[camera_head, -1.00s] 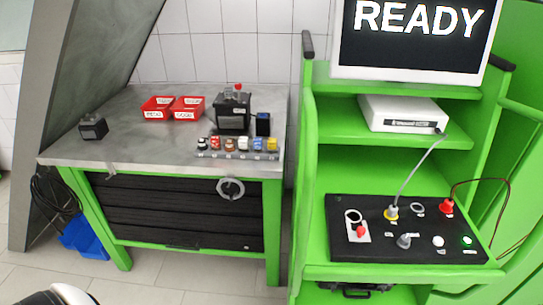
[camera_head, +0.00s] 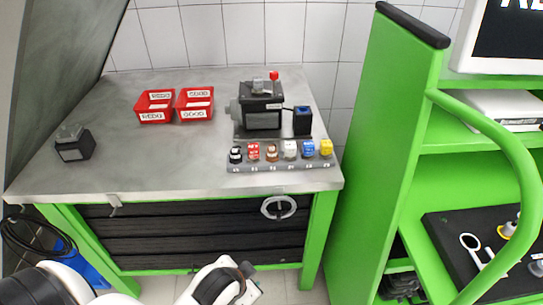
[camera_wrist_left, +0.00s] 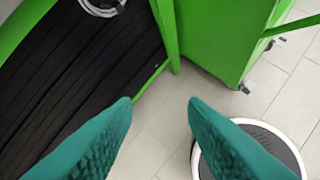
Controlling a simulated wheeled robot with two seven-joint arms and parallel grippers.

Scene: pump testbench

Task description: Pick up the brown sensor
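The brown sensor (camera_head: 272,152) stands in a row of several coloured sensors on a grey rack (camera_head: 285,164) at the front right of the metal workbench. It sits between a red-topped sensor (camera_head: 254,152) and a white one (camera_head: 290,150). My left gripper shows in the left wrist view (camera_wrist_left: 158,105) with its two teal fingers apart and nothing between them. Floor, the bench front and a green frame lie beyond it. In the head view my left arm is low at the bottom edge, below the bench top and away from the sensors. My right gripper is not in view.
Red bins (camera_head: 155,107) stand at the back of the workbench (camera_head: 110,180), left of a dark pump unit (camera_head: 260,106). A small black box (camera_head: 74,143) sits at the left. A green rack (camera_head: 385,130) rises right of the bench. The bench's front middle is clear.

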